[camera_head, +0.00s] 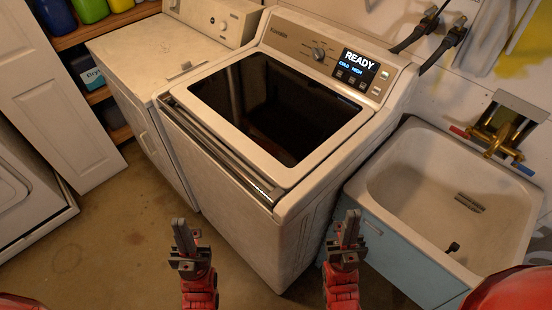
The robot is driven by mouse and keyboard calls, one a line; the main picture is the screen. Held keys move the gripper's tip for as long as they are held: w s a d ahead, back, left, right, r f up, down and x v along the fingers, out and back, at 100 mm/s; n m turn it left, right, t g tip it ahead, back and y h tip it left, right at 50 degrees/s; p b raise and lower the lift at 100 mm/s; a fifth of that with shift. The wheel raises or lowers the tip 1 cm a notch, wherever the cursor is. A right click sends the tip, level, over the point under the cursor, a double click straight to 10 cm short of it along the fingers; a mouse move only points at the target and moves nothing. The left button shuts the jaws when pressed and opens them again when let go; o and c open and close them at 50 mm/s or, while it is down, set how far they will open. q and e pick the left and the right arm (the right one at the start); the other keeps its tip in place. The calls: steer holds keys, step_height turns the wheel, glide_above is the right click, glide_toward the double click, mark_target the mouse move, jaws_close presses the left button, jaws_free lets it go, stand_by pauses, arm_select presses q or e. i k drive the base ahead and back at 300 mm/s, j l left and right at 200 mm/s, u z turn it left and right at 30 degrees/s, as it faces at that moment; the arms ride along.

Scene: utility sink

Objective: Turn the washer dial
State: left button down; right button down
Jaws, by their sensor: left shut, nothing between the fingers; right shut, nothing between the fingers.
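The washer (245,196) stands in the middle of the head view, with a dark glass lid that is closed. Its dial (318,52) is a small round knob on the sloped panel at the back. To the dial's right, a display (358,67) reads "READY", "COLD" and "HIGH". My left gripper (183,237) is shut and empty, low in front of the washer's left front side. My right gripper (349,229) is shut and empty, low near the washer's right front corner. Both grippers are well apart from the dial.
A white utility sink (440,190) on a blue cabinet stands right of the washer, with a brass faucet (500,125) above it. Another white appliance (150,60) stands close on the left. Shelves with bottles are at the back left. Bare floor lies in front.

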mark_target(319, 54)
steer(key=j, duration=0.35)
steer(key=i+j, duration=0.1)
steer(key=j, duration=0.3)
steer(key=i+j, duration=0.15)
steer(key=j, duration=0.25)
steer(key=i+j, duration=0.1)
steer(key=j, duration=0.25)
steer(key=i+j, duration=0.3)
steer(key=j, duration=0.2)
